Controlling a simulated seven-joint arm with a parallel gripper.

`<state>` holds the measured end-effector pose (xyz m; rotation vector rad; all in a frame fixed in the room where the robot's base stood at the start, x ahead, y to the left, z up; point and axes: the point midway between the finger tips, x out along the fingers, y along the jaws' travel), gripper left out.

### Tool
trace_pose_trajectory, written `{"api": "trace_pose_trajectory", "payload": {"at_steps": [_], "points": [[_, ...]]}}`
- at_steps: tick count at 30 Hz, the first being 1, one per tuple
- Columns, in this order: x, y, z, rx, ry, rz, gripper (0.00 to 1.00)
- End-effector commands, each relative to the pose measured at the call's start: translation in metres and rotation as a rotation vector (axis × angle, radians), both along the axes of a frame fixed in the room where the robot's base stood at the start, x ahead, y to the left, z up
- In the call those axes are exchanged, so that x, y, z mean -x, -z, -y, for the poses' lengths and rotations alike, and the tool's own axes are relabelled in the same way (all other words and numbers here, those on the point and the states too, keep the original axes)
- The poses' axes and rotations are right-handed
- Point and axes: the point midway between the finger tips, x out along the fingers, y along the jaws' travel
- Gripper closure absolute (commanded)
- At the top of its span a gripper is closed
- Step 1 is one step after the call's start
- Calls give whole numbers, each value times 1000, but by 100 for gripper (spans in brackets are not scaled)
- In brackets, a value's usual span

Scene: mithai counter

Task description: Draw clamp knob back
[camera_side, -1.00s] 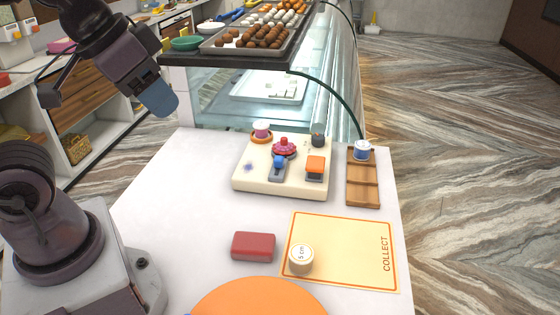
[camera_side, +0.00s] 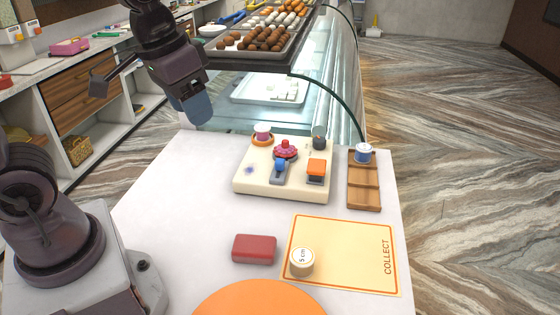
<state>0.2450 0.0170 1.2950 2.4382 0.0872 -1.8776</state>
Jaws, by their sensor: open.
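A cream board (camera_side: 250,187) on the white counter carries several small fittings. Among them are a red knob (camera_side: 285,149), a blue knob (camera_side: 280,165) on a grey slotted base just in front of it, and an orange block (camera_side: 316,166) on a dark base. I cannot tell for sure which one is the clamp knob. My gripper (camera_side: 198,112) hangs pointing down, up and to the left of the board, apart from everything. Its blue fingertip end faces the camera edge-on, so the gap between the fingers is hidden. It is empty.
A pink-topped spool (camera_side: 262,132) and a dark cylinder (camera_side: 319,134) stand at the board's back. A wooden rack (camera_side: 365,194) holds a blue-white spool (camera_side: 363,153). In front lie a red block (camera_side: 254,249), a COLLECT mat (camera_side: 345,225) with a "5 cm" cylinder (camera_side: 302,262), and an orange disc (camera_side: 262,298).

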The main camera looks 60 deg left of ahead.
Motion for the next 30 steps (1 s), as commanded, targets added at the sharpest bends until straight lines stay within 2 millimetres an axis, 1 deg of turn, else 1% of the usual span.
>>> {"api": "trace_pose_trajectory", "payload": {"at_steps": [1, 5, 6, 8, 9, 11, 15, 18, 20, 21, 23, 25, 26, 30], "points": [[-16, 6, -5, 8, -29, -43, 49], [-57, 23, -20, 29, -113, -126, 49], [-70, 30, -25, 35, -143, -148, 49], [-89, 42, -33, 44, -190, -181, 49], [-102, 51, -39, 49, -223, -201, 49], [-120, 66, -48, 54, -274, -232, 49], [-161, 105, -70, 63, -401, -286, 49], [-186, 129, -83, 68, -489, -305, 49], [-199, 139, -90, 70, -538, -306, 49], [-208, 143, -93, 72, -568, -299, 49], [-220, 141, -96, 77, -606, -278, 49], [-231, 129, -98, 87, -646, -243, 49], [-232, 127, -98, 92, -665, -237, 49], [-230, 135, -97, 97, -700, -248, 49]]}}
